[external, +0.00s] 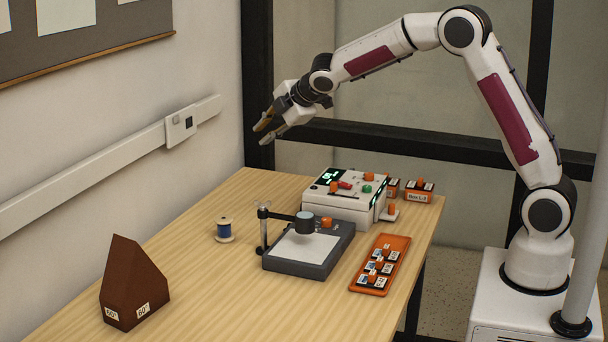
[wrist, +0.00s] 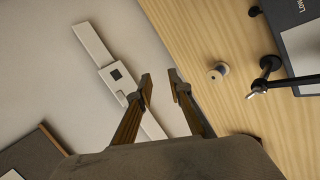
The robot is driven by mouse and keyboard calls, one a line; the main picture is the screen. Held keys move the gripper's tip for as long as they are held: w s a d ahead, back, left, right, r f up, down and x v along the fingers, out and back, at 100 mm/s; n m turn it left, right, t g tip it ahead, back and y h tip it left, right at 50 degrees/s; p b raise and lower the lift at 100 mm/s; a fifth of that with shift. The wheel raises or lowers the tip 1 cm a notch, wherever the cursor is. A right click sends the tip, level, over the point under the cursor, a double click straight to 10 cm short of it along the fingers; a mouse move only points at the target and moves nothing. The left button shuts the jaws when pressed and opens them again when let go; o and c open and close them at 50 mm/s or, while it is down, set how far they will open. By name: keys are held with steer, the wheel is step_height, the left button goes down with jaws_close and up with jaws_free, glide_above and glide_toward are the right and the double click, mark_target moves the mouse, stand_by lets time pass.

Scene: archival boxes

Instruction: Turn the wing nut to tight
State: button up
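A dark grey stand (external: 275,265) with a white plate on top stands on the table in the external view. In the wrist view the post and fitting (wrist: 258,88) show at the right, small. My gripper (external: 266,132) is high above the table's far left side, away from the stand. In the wrist view my gripper (wrist: 161,88) is open, with nothing between its fingertips.
A blue spool (external: 224,230) stands left of the post. A brown angled block (external: 133,285) is at the front left. A white control box (external: 345,207) and an orange tray (external: 397,243) with several small boxes are behind and right of the stand. The wall runs along the left.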

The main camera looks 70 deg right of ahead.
steer(key=s+a+f+m+g+y, duration=0.1)
steer(key=s+a+f+m+g, duration=0.15)
steer(key=m, duration=0.25)
steer(key=m+g+y, duration=0.2)
steer(key=m+y, duration=0.2)
glide_toward(263, 205)
steer(key=shift+w+r, duration=0.25)
steer(key=shift+r, duration=0.05)
steer(key=shift+f, duration=0.1)
steer(key=shift+n, duration=0.3)
steer(key=shift+x, duration=3.85)
steer(key=shift+c, duration=0.3)
jaws_close()
